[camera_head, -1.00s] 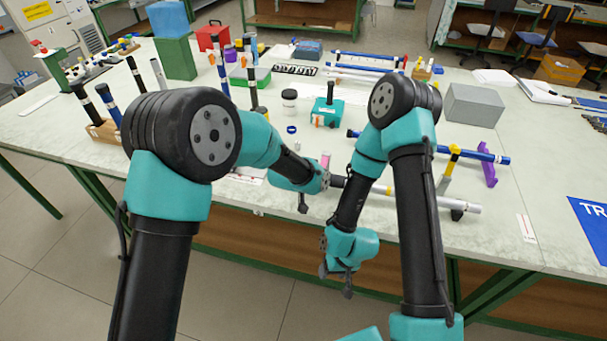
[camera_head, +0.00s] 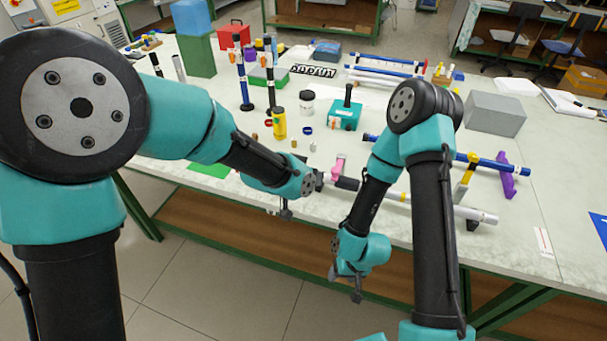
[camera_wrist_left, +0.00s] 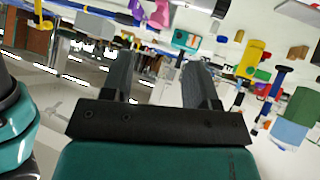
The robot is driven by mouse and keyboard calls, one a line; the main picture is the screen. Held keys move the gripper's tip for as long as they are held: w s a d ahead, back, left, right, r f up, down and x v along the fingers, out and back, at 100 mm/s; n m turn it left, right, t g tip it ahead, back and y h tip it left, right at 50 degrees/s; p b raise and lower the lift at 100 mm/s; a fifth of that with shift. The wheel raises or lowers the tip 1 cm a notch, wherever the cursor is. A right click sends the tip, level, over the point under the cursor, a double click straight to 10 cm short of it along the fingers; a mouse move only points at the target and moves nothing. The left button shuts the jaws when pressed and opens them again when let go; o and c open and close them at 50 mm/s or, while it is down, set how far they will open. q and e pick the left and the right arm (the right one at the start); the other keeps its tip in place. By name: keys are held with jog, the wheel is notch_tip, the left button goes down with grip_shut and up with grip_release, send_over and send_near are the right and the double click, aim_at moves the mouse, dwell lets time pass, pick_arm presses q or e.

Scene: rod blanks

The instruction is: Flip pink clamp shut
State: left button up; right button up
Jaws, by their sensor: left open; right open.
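The pink clamp (camera_head: 340,166) sits at the left part of a light rod (camera_head: 425,204) with a dark section, near the table's front edge. Its upper part appears raised; the clamp is partly hidden near my left wrist. In the left wrist view the pink clamp (camera_wrist_left: 161,14) shows at the top, beyond the fingertips and apart from them. My left gripper (camera_head: 286,212) hangs left of the clamp, by the table's front edge; its two fingers (camera_wrist_left: 155,68) are apart with nothing between them. My right gripper (camera_head: 350,286) is open and empty, below the clamp in front of the table.
A yellow bottle (camera_head: 279,122), a teal box (camera_head: 346,117) and small caps stand behind the clamp. A yellow upright clamp (camera_head: 465,180) and a purple stand (camera_head: 507,178) are to the right. A grey box (camera_head: 495,114) lies farther back. The floor in front is clear.

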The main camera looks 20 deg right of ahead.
pick_arm(q)
jog(key=shift+v, duration=1.1)
jog(key=a+f+n+g+y, duration=0.1)
jog(key=a+f+n+y, duration=0.3)
jog(key=a+f, duration=1.5)
jog(key=s+a+f+n+g, duration=0.1)
jog(key=s+a+f+n, duration=0.2)
jog(key=s+a+f, duration=0.3)
jog(key=s+a+f+n+g, duration=0.2)
jog(key=s+a+f, duration=0.4)
jog(key=s+a, duration=0.3)
jog(key=a+n, duration=0.1)
jog(key=a, duration=0.1)
jog(key=shift+s+a+f+n+g+y, duration=0.15)
jog(key=shift+s+a+n+g+y, duration=0.15)
jog(key=shift+s, duration=0.1)
pick_arm(e)
jog(key=shift+c, duration=0.2)
